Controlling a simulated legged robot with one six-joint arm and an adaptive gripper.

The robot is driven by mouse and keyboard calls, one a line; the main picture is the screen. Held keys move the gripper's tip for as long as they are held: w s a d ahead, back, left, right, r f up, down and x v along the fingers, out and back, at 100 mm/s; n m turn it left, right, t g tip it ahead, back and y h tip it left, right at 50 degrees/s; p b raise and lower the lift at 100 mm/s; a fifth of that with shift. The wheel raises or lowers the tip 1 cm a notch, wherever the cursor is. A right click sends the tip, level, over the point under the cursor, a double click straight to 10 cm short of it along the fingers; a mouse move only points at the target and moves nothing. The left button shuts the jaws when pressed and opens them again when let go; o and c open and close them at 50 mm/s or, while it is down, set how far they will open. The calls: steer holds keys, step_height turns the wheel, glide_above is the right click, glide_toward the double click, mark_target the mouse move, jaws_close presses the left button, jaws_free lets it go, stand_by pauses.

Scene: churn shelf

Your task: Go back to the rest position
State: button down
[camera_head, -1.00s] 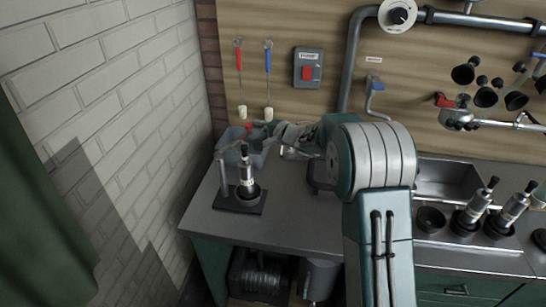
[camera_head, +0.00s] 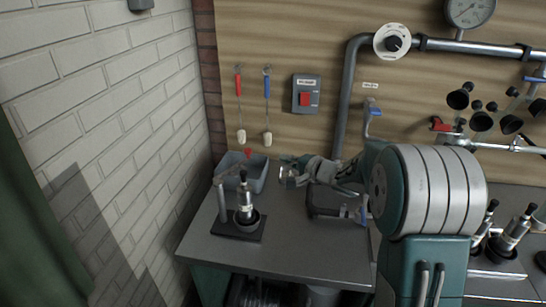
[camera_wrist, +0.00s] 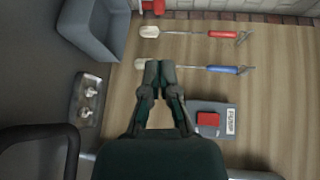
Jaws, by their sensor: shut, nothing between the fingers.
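My gripper (camera_head: 286,171) is over the counter, just right of the grey bin in the head view. In the wrist view its two dark fingers (camera_wrist: 160,70) are together, with nothing between them. My arm reaches in from the right, bent at a large pale and green joint. The fingers point toward the wooden back panel (camera_wrist: 270,100), where a red-handled tool (camera_wrist: 222,34) and a blue-handled tool (camera_wrist: 222,69) hang. I cannot tell the gap to the panel.
A grey bin (camera_head: 232,165) stands at the counter's back left, before the brick wall (camera_head: 110,110). A stand with an upright metal tool (camera_head: 245,205) is in front of it. A red-switch box (camera_head: 305,95) and pipes are on the panel. The counter's front middle (camera_head: 300,245) is clear.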

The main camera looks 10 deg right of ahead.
steer(key=shift+s+d, duration=0.2)
steer(key=shift+s, duration=0.05)
steer(key=s+d+r+n+h, duration=0.2)
steer(key=s+d+r+h, duration=0.5)
steer(key=s+r+h, duration=0.4)
steer(key=s+a+f+n+g, duration=0.1)
steer(key=s+f+n+g, duration=0.1)
steer(key=s, duration=0.7)
steer(key=s+a+f+n+g, duration=0.2)
steer(key=s+f+n, duration=0.1)
steer(key=s, duration=0.6)
steer(key=s+a+f+n+g, duration=0.2)
steer(key=s, duration=0.7)
steer(key=shift+f+n+g, duration=0.25)
steer(key=shift+n+g, duration=0.05)
steer(key=shift+n, duration=0.1)
